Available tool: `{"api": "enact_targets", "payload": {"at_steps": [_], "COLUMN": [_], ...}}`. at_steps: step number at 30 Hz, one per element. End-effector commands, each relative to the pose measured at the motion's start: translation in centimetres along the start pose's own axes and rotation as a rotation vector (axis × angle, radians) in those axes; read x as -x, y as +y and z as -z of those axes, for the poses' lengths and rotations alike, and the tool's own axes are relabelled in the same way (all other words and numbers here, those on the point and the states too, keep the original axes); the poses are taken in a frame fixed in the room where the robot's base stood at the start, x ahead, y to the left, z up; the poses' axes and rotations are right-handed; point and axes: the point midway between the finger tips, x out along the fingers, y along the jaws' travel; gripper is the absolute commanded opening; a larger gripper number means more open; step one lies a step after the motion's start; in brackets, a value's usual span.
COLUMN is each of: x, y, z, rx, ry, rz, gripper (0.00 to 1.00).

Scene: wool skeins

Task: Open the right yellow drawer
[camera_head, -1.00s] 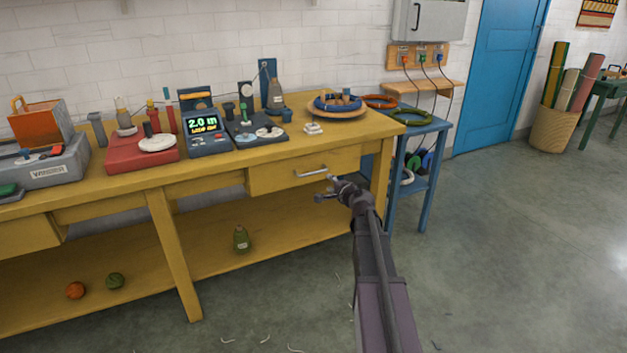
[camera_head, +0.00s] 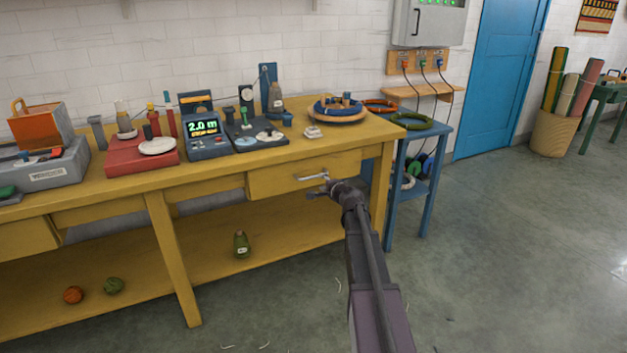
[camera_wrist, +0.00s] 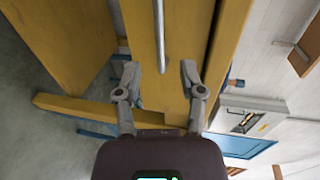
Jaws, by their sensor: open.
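The right yellow drawer (camera_head: 275,180) is closed, set under the top of the yellow workbench. Its silver bar handle (camera_head: 312,177) shows on the front face. In the wrist view the handle (camera_wrist: 160,35) runs as a thin rod up the yellow drawer front. My gripper (camera_head: 318,188) is at the right part of the handle in the head view, which hides exactly how close it is. In the wrist view my gripper (camera_wrist: 160,72) is open, with one finger on each side of the line of the handle's end. I cannot tell whether the fingers touch it.
A blue side table (camera_head: 415,150) with coiled rings stands right of the workbench. The bench top holds a red scale (camera_head: 130,160), a display box (camera_head: 208,146) and a ring tray (camera_head: 340,115). A green bottle (camera_head: 241,244) stands on the lower shelf.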

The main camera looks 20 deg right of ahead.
Motion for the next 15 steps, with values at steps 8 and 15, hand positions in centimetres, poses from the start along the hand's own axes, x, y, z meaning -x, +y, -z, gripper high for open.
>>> {"api": "enact_targets", "payload": {"at_steps": [8, 15], "x": [-4.7, -7.2], "y": [0.1, 0.1], "z": [0.1, 0.1], "rx": [0.001, 0.0], "ry": [-0.001, -0.001], "rz": [0.0, 0.0], "gripper": [0.51, 0.51]}}
